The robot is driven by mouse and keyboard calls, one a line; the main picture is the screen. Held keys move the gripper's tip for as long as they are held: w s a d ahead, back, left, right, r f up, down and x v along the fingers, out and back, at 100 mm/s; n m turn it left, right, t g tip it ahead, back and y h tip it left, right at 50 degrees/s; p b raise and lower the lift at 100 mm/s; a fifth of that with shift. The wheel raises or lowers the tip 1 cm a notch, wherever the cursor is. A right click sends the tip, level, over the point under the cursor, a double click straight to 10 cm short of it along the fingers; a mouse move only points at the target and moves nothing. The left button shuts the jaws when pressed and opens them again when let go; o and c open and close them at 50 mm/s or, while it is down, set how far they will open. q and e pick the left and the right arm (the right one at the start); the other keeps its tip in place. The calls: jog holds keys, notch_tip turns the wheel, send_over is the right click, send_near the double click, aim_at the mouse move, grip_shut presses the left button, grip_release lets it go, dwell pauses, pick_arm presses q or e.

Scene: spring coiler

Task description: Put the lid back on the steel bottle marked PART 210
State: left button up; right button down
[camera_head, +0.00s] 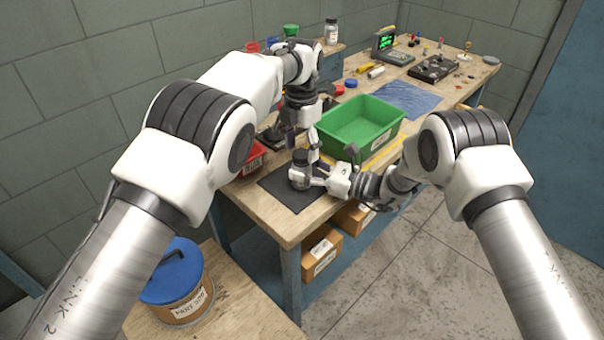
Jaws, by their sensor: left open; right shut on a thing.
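A small steel bottle (297,182) stands on the dark mat (279,190) near the front of the bench. A dark round piece (300,158), perhaps its lid, shows at its top; I cannot tell whether it is seated. My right gripper (306,181) is shut on the bottle from the right side. My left gripper (312,150) points down just above and behind the bottle top, its jaws open. Its fingers are small and partly hidden, and no marking on the bottle is readable.
A green bin (362,113) stands just behind and right of the grippers. A red bin (252,160) is left of the mat. A blue-lidded tub (178,283) is at lower left. A blue sheet (405,98) and a tester (393,53) lie farther back.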

pick_arm(q)
jog(key=shift+f, duration=0.65)
pick_arm(e)
jog(key=shift+f, duration=0.1)
pick_arm(q)
grip_shut()
jog(key=m, duration=1.5)
jog(key=shift+m, duration=0.3)
jog(key=m, duration=1.8)
jog(key=shift+f+m, duration=0.1)
jog(key=shift+m, duration=0.3)
jog(key=m, duration=2)
jog(key=shift+o, duration=0.8)
grip_release()
